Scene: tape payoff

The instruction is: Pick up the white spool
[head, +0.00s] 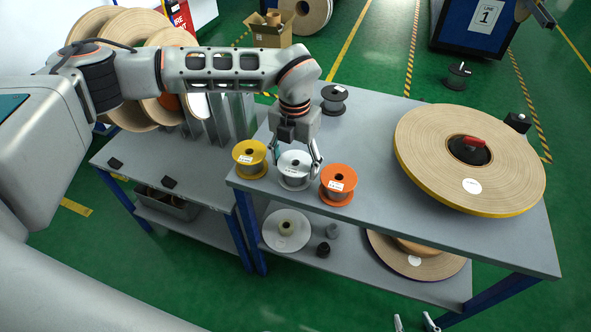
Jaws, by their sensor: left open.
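The white spool (294,182) stands upright near the left front edge of the grey table, between a yellow spool and an orange spool. My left gripper (296,162) reaches down over it from above. Its fingers are open, one on each side of the spool's top; I cannot tell whether they touch it. The gripper and its fingers hide part of the spool's rear. Only the fingertips of my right gripper (415,322) show at the bottom edge, spread apart with nothing visible between them.
The yellow spool (249,163) and orange spool (338,187) stand close on either side. A dark spool (334,98) is behind. A large tape reel (420,165) fills the table's right part. The table's front middle is clear.

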